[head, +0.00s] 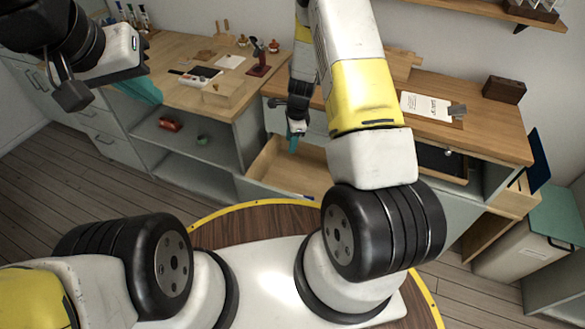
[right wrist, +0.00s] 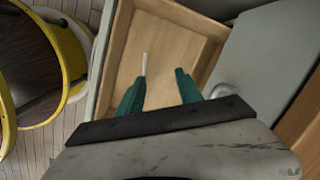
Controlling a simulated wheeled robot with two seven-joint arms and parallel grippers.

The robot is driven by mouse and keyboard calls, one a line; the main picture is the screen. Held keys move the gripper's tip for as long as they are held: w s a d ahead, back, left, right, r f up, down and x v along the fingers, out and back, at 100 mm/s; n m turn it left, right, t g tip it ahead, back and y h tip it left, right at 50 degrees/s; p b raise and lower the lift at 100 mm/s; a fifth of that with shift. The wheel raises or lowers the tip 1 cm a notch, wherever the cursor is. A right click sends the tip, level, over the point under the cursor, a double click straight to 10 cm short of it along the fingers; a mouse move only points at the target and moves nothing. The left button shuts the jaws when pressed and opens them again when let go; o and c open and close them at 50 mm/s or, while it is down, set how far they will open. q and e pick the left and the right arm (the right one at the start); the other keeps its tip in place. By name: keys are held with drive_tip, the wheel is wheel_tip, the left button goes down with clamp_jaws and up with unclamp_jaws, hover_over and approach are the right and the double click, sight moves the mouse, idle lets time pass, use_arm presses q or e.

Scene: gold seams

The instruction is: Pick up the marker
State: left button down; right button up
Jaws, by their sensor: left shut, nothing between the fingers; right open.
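A thin, pale marker (right wrist: 145,64) lies in the open wooden drawer (right wrist: 125,50), seen in the right wrist view. My right gripper (right wrist: 158,88) is open and empty, its two teal fingers pointing down into the drawer with the marker's near end close to the left finger. In the head view my right gripper (head: 293,143) hangs over the left part of the open drawer (head: 312,158). My left gripper (head: 145,90) is shut and empty at the upper left, in front of the left counter.
The right counter (head: 490,125) carries a paper sheet (head: 425,105) and a dark box (head: 504,89). A lidded bin (head: 525,250) stands far right.

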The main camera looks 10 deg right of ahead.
drive_tip(key=s+f+m, duration=0.1)
drive_tip(key=f, duration=0.5)
drive_tip(key=s+d+f+m, duration=0.1)
drive_tip(key=s+f, duration=0.1)
drive_tip(key=f, duration=0.4)
drive_tip(key=s+d+f+m+g+h, duration=0.1)
drive_tip(key=s+f+m, duration=0.1)
drive_tip(key=f, duration=0.5)
drive_tip(key=shift+d, duration=0.2)
drive_tip(key=f, duration=0.7)
drive_tip(key=shift+w+f, duration=0.25)
drive_tip(key=shift+w, duration=0.15)
clamp_jaws()
